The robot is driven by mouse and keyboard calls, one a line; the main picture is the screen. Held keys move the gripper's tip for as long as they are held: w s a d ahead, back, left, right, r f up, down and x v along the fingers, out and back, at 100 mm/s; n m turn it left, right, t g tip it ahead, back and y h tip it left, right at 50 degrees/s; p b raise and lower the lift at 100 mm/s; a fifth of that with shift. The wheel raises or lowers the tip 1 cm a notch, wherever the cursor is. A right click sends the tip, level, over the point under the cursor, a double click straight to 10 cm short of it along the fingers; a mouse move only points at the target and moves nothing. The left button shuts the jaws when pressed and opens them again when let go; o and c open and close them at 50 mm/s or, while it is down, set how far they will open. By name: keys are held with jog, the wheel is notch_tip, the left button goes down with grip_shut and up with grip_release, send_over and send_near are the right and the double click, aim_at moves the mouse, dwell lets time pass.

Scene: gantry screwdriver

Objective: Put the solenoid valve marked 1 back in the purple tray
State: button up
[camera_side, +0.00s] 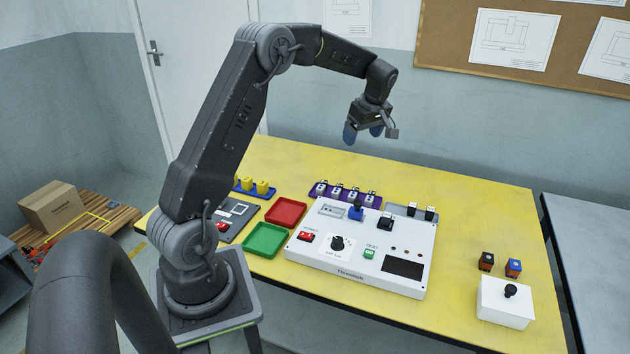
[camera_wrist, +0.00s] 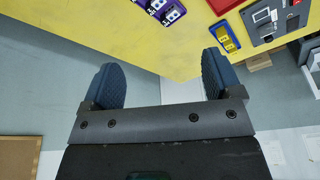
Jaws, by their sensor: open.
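The purple tray (camera_side: 329,193) stands behind the white test box and holds several small white-and-dark solenoid valves (camera_side: 337,190) in a row. The numbers on the valves are too small to read, so I cannot tell which is marked 1. Part of the purple tray (camera_wrist: 183,11) also shows at the top edge of the wrist view. A blue block (camera_side: 356,211) and a black block (camera_side: 386,221) sit on top of the white test box (camera_side: 300,246). My gripper (camera_side: 363,133) is open and empty, high above the back of the table, apart from everything. Its two spread fingers show in the wrist view (camera_wrist: 160,75).
A red tray (camera_side: 286,211) and a green tray (camera_side: 265,240) lie left of the test box. A blue tray with yellow parts (camera_side: 262,187) is further left. The yellow table's right part (camera_side: 470,220) is mostly clear.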

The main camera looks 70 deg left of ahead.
jog(key=s+d+r+m+t, duration=0.1)
jog(key=s+d+r+m, duration=0.3)
jog(key=d, duration=0.2)
jog(key=s+d+r+m+t+h, duration=0.1)
jog(key=s+d+r+m+t, duration=0.1)
jog(key=s+d+r+m, duration=0.3)
jog(key=s+d+r+m+t, duration=0.1)
jog(key=s+d+r+m, duration=0.1)
jog(key=d, duration=0.6)
jog(key=s+d+f+m+t+h, duration=0.2)
jog(key=s+d+m, duration=0.7)
jog(key=s, duration=0.6)
jog(key=shift+d, duration=0.35)
